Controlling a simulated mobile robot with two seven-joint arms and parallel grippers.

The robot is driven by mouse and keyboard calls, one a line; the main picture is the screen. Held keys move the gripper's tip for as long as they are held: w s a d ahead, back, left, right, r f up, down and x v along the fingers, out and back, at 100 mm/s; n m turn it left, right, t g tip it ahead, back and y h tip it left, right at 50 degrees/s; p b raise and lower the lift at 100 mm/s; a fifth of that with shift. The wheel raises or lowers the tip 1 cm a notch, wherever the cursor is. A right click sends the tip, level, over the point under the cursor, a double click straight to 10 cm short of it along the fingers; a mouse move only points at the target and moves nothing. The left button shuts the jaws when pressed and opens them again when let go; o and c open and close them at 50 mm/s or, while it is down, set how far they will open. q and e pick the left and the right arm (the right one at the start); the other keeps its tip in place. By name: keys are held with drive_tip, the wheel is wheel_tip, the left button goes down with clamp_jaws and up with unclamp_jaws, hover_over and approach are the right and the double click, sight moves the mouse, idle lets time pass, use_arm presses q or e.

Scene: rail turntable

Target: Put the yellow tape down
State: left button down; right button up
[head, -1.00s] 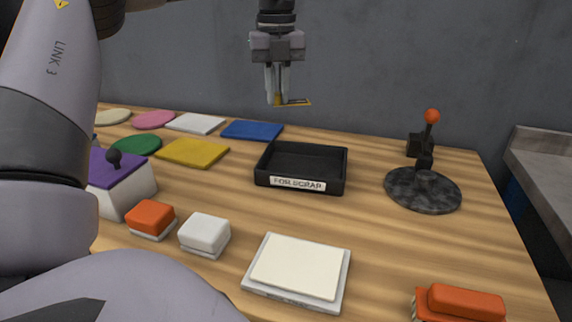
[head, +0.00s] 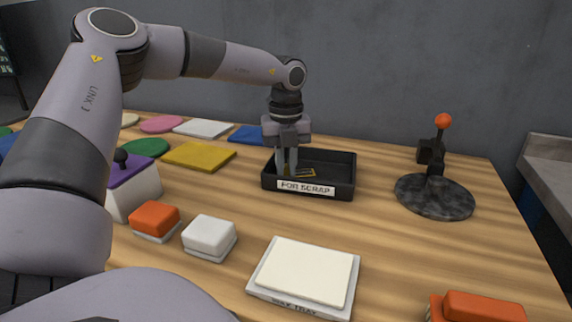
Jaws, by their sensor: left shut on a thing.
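My left gripper (head: 287,168) points down inside the black tray labelled "FOR SCRAP" (head: 345,190). My right gripper is not in view.
Several coloured flat pads, among them a yellow one (head: 200,156), lie at the back left. An orange block (head: 155,219), a white block (head: 209,236) and a pale tray (head: 304,276) are in front. A lever with an orange knob (head: 443,121) stands at right.

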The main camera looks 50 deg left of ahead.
sight(286, 169)
use_arm(q)
drive_tip(key=shift+f, duration=0.1)
drive_tip(key=c, duration=1.1)
unclamp_jaws()
drive_tip(key=shift+r, duration=0.4)
wheel_tip(286, 169, up, 12)
drive_tip(key=p, duration=0.1)
drive_tip(key=shift+f+p, duration=0.2)
drive_tip(key=shift+p, duration=0.1)
